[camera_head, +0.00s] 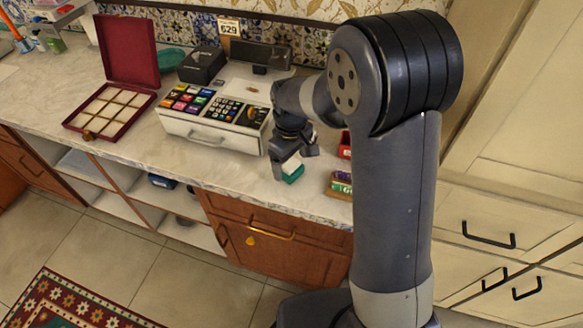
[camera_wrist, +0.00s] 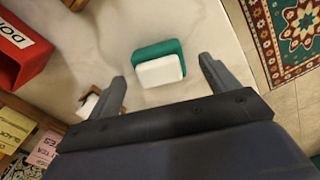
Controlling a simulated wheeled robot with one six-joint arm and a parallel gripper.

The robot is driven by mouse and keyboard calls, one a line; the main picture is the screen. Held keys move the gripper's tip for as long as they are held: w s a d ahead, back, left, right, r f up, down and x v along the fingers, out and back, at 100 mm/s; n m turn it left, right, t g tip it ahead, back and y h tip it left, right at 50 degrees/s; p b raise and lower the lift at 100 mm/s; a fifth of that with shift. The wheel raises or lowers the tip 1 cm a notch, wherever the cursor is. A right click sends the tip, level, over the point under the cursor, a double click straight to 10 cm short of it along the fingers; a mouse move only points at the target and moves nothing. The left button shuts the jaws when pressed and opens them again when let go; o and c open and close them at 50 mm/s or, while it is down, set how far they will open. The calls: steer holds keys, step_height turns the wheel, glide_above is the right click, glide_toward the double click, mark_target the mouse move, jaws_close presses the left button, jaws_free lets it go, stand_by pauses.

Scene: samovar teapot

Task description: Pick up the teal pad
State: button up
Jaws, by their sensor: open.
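The teal pad (camera_wrist: 160,49) lies on the pale marble counter in the wrist view, with a white block (camera_wrist: 160,71) at its near side, touching or overlapping it. My gripper (camera_wrist: 160,76) is open, its two fingers spread to the left and right of the pad and block, with nothing held. In the head view the teal pad (camera_head: 292,174) shows just under my gripper (camera_head: 292,160), partly hidden by it. I cannot tell the exact height of the fingers above the counter.
A red box (camera_wrist: 22,52) and a small wooden holder (camera_wrist: 92,103) stand left of the pad in the wrist view. In the head view, a cash register (camera_head: 215,130) and an open maroon box (camera_head: 108,112) stand left. The counter's front edge (camera_head: 240,199) is close.

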mark_target(291, 164)
steer(key=shift+f, duration=1.35)
steer(key=shift+c, duration=0.4)
steer(key=c, duration=1.1)
steer(key=shift+o, duration=0.2)
step_height(291, 164, up, 10)
steer(key=shift+r, duration=0.1)
steer(key=o, duration=0.5)
steer(key=c, duration=0.3)
